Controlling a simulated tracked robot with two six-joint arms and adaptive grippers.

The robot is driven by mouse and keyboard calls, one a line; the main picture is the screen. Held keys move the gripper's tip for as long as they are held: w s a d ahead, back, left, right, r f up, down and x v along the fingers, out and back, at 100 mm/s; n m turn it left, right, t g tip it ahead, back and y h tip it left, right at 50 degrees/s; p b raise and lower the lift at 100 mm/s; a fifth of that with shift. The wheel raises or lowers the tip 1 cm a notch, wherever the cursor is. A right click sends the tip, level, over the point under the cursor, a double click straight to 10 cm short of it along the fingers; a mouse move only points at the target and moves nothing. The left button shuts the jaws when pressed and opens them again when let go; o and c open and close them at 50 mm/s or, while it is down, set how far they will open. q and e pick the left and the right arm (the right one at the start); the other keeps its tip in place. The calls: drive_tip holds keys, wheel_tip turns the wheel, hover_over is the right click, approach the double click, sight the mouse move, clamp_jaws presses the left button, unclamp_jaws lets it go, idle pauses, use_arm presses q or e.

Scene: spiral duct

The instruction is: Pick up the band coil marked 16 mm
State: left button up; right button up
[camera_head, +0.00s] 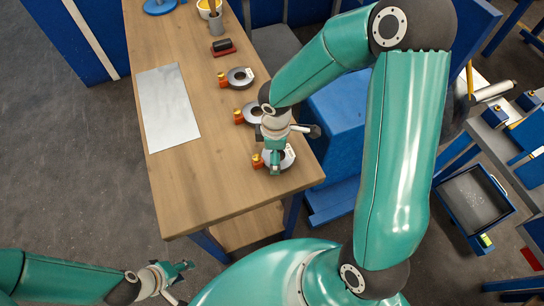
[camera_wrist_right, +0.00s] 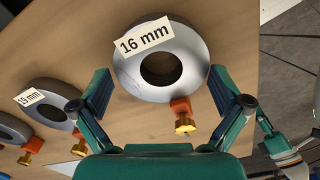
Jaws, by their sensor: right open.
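The band coil marked 16 mm (camera_wrist_right: 193,52) is a flat grey ring with a white label and an orange and brass clamp at its edge. It lies on the wooden table near the front end and also shows in the head view (camera_head: 289,156), partly covered by my right gripper (camera_head: 275,167). In the right wrist view the open, empty right gripper (camera_wrist_right: 158,76) has one finger on each side of the coil; I cannot tell how far above it they are. My left gripper (camera_head: 178,277) is open and empty, low at the left, away from the table.
A coil marked 19 mm (camera_wrist_right: 55,89) lies beside it, then a third coil (camera_head: 238,77) whose label is unreadable. A pale metal sheet (camera_head: 168,105) lies on the table (camera_head: 212,188). A black and red item (camera_head: 223,47) sits farther back. A blue cabinet (camera_head: 343,115) stands right.

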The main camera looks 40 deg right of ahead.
drive_tip(key=c, duration=1.2)
drive_tip(key=shift+r, duration=0.1)
